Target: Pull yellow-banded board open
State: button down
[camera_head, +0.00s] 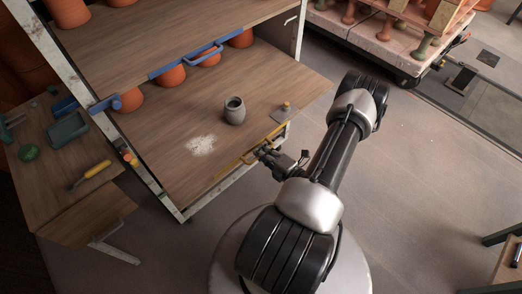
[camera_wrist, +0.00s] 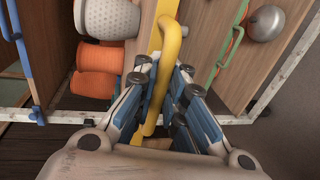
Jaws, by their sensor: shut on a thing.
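The yellow-banded board (camera_head: 248,97) is a wide wooden shelf low in the rack, with a yellow band (camera_head: 232,167) and handle along its front edge. My gripper (camera_head: 264,150) is at this handle, toward the right of the front edge. In the wrist view the yellow handle (camera_wrist: 170,35) runs between the fingers of my gripper (camera_wrist: 162,72), which are shut on it. A small grey pot (camera_head: 234,113) stands upright above the board's surface, near a white powdery patch (camera_head: 201,145). I cannot tell how far the board is out.
A blue-banded board (camera_head: 165,32) with a blue handle (camera_head: 203,54) is above, with orange pots beneath it. A side table (camera_head: 62,143) with tools stands left. A loaded cart (camera_head: 370,48) is at the back right.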

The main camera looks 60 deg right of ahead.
jog(key=shift+r, duration=0.1)
jog(key=c, duration=1.7)
grip_release()
jog(key=v, duration=1.2)
